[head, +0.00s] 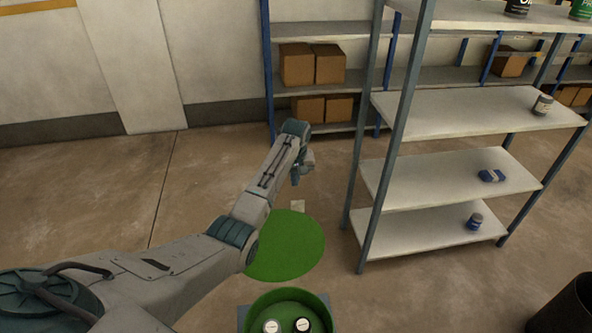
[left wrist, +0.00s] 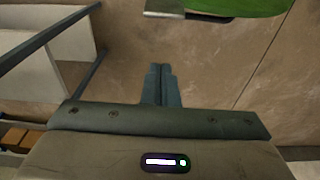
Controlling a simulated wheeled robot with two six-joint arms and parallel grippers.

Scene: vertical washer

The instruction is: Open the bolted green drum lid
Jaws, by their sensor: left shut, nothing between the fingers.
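The round green lid (head: 298,245) stands swung away from the drum, its flat face showing beyond the opening. A pale tab (head: 298,206) is at its far edge. The green drum (head: 325,300) is at the bottom of the head view, open at the top. My left gripper (head: 296,180) is just beyond the lid's far edge, apart from the tab. In the left wrist view the gripper fingers (left wrist: 161,84) are together and empty. Part of the lid (left wrist: 245,5) and the pale tab (left wrist: 190,9) show at the top there. My left arm hides the lid's left edge. Bolts cannot be made out.
A metal shelf unit (head: 430,230) stands close on the right. A dark bin (head: 570,312) is at the lower right. The floor at the left is clear.

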